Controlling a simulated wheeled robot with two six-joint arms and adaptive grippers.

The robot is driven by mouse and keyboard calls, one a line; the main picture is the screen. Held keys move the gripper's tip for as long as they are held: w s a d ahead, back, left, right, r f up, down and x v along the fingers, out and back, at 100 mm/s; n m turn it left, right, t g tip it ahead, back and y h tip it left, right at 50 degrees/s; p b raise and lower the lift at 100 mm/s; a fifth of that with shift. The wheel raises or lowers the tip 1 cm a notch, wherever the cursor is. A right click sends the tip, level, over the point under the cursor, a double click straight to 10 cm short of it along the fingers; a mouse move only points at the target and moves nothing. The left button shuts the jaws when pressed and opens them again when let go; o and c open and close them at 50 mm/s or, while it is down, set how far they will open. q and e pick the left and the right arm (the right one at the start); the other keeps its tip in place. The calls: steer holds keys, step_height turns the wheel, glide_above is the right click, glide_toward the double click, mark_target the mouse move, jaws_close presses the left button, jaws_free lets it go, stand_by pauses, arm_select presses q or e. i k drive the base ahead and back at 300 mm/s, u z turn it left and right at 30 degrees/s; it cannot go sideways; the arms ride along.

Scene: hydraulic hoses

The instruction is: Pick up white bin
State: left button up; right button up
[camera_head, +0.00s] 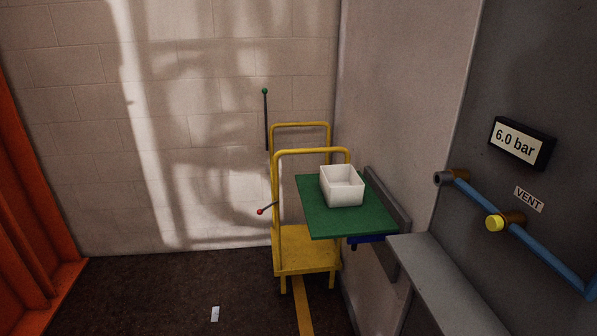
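The white bin (342,188) is a small open-topped box. It stands upright on a green board (322,223) to the right of the middle of the head view. Its inside looks empty from here, though its floor is only partly visible. Neither of my grippers shows in this view, and nothing touches the bin except the board under it.
A yellow cart (306,247) with tall rails stands behind and left of the board. The dark floor (150,295) at left is mostly clear.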

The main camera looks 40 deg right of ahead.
mark_target(341, 185)
steer(key=i, duration=0.7)
steer(key=z, duration=2.95)
